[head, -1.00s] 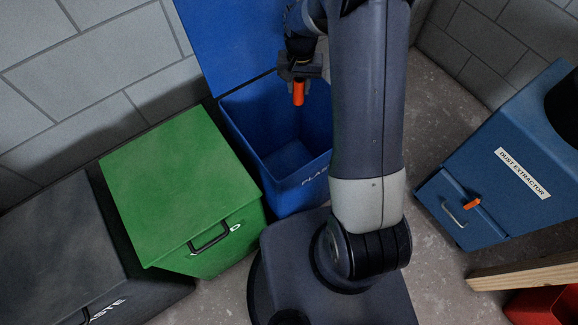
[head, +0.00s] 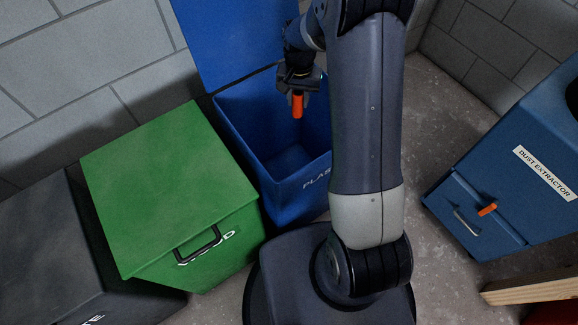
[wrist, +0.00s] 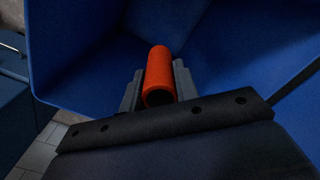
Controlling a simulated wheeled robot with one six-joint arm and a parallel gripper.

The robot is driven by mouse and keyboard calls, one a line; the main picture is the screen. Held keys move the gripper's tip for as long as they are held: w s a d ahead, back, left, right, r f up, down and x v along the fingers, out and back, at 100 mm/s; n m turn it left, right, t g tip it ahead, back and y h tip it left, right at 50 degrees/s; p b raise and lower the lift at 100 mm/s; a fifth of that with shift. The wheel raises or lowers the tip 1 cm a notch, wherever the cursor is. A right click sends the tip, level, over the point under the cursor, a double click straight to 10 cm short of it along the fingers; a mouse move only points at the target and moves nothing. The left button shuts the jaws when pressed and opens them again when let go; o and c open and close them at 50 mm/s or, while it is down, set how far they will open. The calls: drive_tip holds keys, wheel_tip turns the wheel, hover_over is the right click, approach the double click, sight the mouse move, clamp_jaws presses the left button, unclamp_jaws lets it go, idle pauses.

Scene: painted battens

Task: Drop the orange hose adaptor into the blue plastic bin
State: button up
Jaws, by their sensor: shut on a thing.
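The orange hose adaptor (head: 297,106) is a short tube held in my gripper (head: 297,92). The blue plastic bin (head: 247,150) stands open at the back, its lid (head: 225,40) raised against the wall. In the head view the adaptor hangs below the jaws, in front of the bin's opening. In the wrist view my gripper (wrist: 158,88) is shut on the adaptor (wrist: 159,70), one finger on each side, with the bin's blue walls (wrist: 75,60) around and beyond it. The part of the bin behind my arm is hidden.
A green bin (head: 165,185) with its lid shut stands left of the blue bin, and a dark bin (head: 60,250) beyond it. A blue dust extractor (head: 510,190) with an orange latch (head: 487,209) is at right. A wooden batten (head: 530,289) lies at lower right.

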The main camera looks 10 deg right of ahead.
drive_tip(key=shift+f, duration=0.7)
drive_tip(key=o, duration=1.1)
drive_tip(key=shift+c, duration=0.2)
wheel_tip(320, 180, up, 11)
drive_tip(key=shift+f+p, duration=0.1)
drive_tip(key=shift+p, duration=0.75)
